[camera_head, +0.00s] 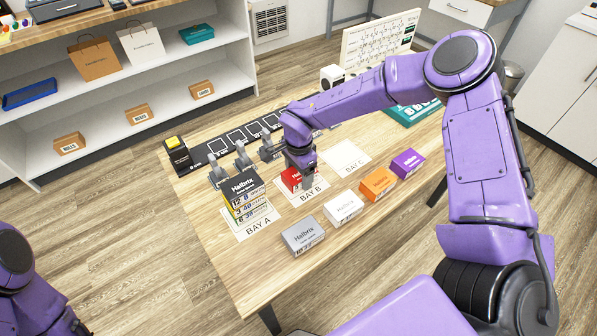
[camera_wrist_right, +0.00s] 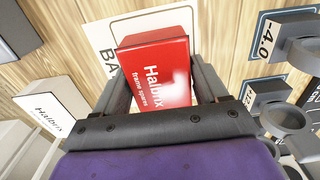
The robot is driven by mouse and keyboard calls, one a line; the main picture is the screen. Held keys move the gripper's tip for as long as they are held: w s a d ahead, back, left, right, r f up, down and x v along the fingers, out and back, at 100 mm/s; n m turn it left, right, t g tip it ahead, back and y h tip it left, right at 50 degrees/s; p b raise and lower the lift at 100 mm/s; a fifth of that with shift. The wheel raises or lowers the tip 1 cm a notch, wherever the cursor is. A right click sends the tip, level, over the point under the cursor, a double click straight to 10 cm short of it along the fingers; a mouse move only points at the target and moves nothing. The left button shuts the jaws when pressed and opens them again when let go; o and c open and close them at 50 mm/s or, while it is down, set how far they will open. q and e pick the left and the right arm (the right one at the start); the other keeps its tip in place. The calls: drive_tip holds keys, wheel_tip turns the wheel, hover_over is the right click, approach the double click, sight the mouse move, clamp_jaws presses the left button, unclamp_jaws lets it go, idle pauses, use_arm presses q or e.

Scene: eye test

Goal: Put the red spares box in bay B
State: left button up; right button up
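The red spares box (camera_head: 291,178) is at the bay B mat (camera_head: 321,187), partly hidden under my right gripper (camera_head: 300,176). In the right wrist view the red box (camera_wrist_right: 160,72) shows its "Halbrix frame spares" label between the two fingers of my right gripper (camera_wrist_right: 157,80). The fingers lie close against its two sides, with no clear gap. The bay B mat (camera_wrist_right: 104,38) shows beside and beyond the box. I cannot tell whether the box rests fully on the mat. My left arm shows at the lower left, but its gripper is out of the picture.
A dark-topped stack of boxes (camera_head: 242,190) stands on bay A. The bay C mat (camera_head: 346,156) is empty. Grey (camera_head: 303,236), white (camera_head: 343,207), orange (camera_head: 378,184) and purple (camera_head: 408,163) boxes line the near side. Grey holders (camera_head: 243,160) stand behind the bays.

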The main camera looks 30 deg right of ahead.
drive_tip(key=shift+o, duration=1.2)
drive_tip(key=shift+r, duration=0.1)
wheel_tip(320, 180, up, 12)
drive_tip(key=shift+r, duration=0.15)
